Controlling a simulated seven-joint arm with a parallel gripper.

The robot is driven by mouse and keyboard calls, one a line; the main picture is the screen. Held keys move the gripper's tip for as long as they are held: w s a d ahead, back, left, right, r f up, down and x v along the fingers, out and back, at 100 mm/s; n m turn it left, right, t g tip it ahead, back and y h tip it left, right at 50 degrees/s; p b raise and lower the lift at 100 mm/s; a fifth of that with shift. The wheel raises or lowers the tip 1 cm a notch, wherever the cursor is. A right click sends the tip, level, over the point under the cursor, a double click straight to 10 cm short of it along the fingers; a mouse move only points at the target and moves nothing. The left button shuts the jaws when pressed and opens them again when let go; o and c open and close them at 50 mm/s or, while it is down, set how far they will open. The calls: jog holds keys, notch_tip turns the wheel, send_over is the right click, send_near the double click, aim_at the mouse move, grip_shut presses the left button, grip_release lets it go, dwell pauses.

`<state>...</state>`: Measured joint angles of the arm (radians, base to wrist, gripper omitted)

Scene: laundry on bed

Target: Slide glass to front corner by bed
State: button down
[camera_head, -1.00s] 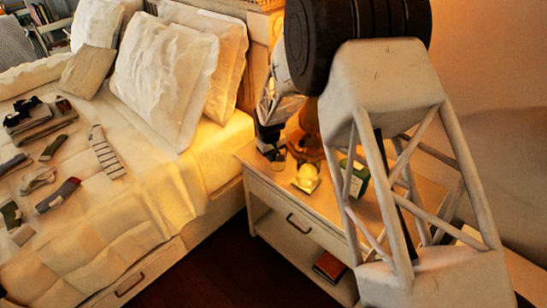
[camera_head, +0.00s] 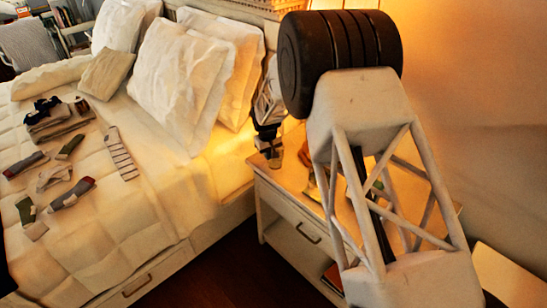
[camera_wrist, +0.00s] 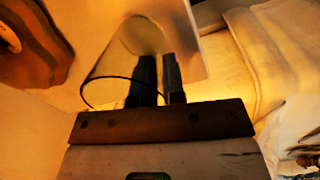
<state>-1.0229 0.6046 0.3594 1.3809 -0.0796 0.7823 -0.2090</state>
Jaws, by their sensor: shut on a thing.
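The clear glass (camera_wrist: 108,70) shows in the wrist view as a tilted-looking cylinder with its rim toward the camera. My gripper (camera_wrist: 160,70) is shut on its wall, and one finger shows through or against the clear side. In the head view my gripper (camera_head: 270,147) points down at the nightstand top, close to the edge beside the bed. The glass is small there and hard to make out beneath the fingers. The nightstand (camera_head: 278,204) stands right against the bed side, its front facing the dark floor.
The bed (camera_head: 150,215) with white pillows (camera_head: 180,80) lies left of the nightstand. Several socks (camera_head: 72,193) and folded clothes lie on it. A brown curved object (camera_wrist: 30,45) stands left of the glass in the wrist view. My arm hides much of the nightstand top.

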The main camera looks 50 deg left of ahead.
jog(key=shift+a, duration=2)
jog(key=c, duration=1.1)
grip_release()
jog(key=shift+r, duration=0.15)
jog(key=shift+s+a+r, duration=0.1)
jog(key=shift+s+r, duration=0.05)
jog(key=shift+r, duration=1.75)
jog(key=shift+s+r, duration=0.15)
jog(key=shift+r, duration=1.7)
